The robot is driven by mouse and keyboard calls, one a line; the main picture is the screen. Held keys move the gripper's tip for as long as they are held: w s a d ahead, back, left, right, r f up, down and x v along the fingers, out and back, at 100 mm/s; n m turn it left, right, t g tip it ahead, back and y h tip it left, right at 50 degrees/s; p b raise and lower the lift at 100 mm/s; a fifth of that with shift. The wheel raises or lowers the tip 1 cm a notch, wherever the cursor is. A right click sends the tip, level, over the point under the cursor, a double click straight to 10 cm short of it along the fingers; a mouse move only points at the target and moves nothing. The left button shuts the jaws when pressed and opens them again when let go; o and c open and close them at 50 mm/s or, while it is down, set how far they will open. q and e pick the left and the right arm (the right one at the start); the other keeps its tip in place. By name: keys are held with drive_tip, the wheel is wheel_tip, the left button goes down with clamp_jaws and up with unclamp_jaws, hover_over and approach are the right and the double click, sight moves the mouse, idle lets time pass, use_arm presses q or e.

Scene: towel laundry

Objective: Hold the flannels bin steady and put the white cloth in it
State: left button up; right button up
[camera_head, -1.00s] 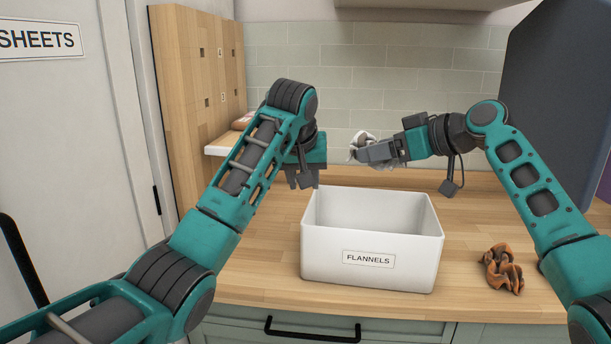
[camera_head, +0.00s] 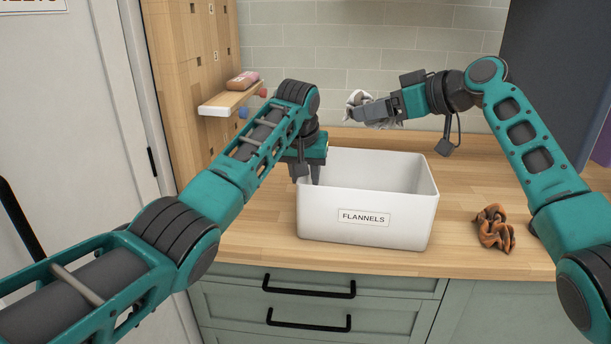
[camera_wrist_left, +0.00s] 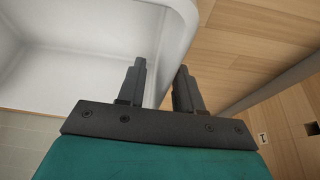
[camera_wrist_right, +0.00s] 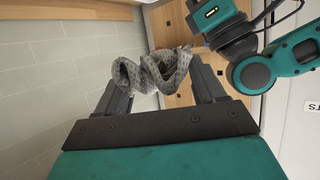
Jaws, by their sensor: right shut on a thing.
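The white flannels bin (camera_head: 330,233) stands on the counter, labelled FLANNELS; its inside looks empty where I can see it. My left gripper (camera_head: 308,178) points down at the bin's left wall. In the left wrist view its open fingers (camera_wrist_left: 160,72) sit either side of the wall's rim (camera_wrist_left: 178,50), with a gap between them. My right gripper (camera_head: 360,108) is shut on the crumpled white cloth (camera_head: 357,98) and holds it in the air above and behind the bin. In the right wrist view the cloth (camera_wrist_right: 155,72) looks pale grey-white and patterned, bunched between the fingers.
A crumpled orange-brown cloth (camera_head: 495,230) lies on the wooden counter (camera_head: 465,195) right of the bin. A small shelf (camera_head: 230,100) with a pinkish-brown item (camera_head: 243,81) hangs at the left. A dark panel (camera_head: 555,80) stands at the right. Drawers with black handles lie below.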

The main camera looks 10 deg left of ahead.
use_arm(q)
drive_tip(key=shift+w+f, duration=0.2)
drive_tip(key=shift+f, duration=0.25)
clamp_jaws()
idle(0.3)
